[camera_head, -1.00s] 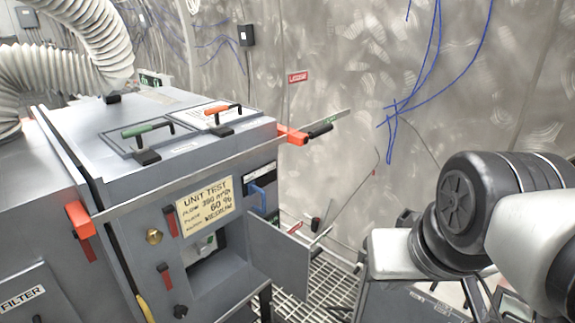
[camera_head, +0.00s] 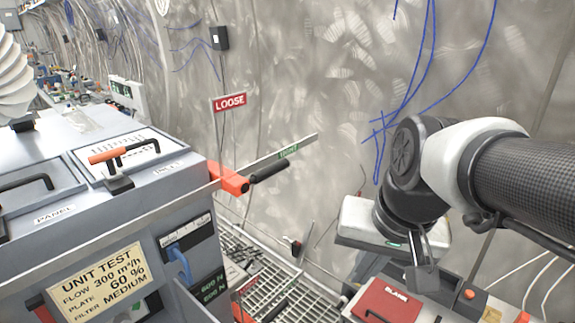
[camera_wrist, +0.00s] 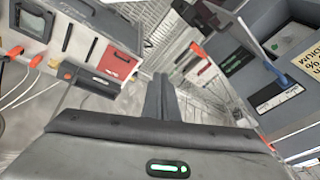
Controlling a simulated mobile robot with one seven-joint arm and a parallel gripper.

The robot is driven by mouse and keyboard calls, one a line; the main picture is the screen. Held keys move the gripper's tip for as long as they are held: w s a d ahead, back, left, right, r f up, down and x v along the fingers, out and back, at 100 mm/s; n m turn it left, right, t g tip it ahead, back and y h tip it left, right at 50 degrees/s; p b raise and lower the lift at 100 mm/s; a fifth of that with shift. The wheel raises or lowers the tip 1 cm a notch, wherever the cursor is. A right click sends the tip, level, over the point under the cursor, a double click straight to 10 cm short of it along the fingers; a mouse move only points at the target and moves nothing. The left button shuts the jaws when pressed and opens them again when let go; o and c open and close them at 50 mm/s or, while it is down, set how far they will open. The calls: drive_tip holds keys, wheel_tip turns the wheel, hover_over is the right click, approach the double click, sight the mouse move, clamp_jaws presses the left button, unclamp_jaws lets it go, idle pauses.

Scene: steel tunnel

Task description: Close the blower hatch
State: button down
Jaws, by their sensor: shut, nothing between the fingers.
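The grey blower unit (camera_head: 120,235) fills the left of the head view, with a yellow "UNIT TEST" sheet on its front. On its top are a lid marked "INLET" (camera_head: 150,170) with an orange-ended handle, and one marked "PANEL"; both lie flat. A grey hatch panel (camera_head: 190,303) stands out from the front at the bottom edge, mostly cut off. The unit also shows at right in the wrist view (camera_wrist: 255,50). My gripper (camera_head: 422,282) is right of the unit, apart from it, pointing down. Its fingers (camera_wrist: 158,85) are together and empty.
A long bar with an orange clamp (camera_head: 228,180) and black grip (camera_head: 270,171) juts right from the unit's top edge. Metal grating (camera_head: 280,290) lies between unit and gripper. A bench with a red "BLANK" plate (camera_head: 390,302) is below my gripper. A steel wall stands behind.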

drive_tip(key=w+a+f+m+g+y+b, duration=0.1)
drive_tip(key=w+a+f+m+g, duration=0.25)
drive_tip(key=a+f, duration=0.3)
drive_tip(key=w+a+f+m+g+y, duration=0.1)
drive_tip(key=w+a+f+m+g, duration=0.25)
drive_tip(key=w+a+f, duration=0.35)
drive_tip(key=s+a+f, duration=0.4)
drive_tip(key=s+f, duration=0.3)
drive_tip(key=f, duration=0.3)
drive_tip(key=shift+a+f+m+t, duration=0.2)
drive_tip(key=shift+m+t, duration=0.1)
drive_tip(key=shift+t, duration=0.1)
drive_tip(key=shift+s, duration=0.15)
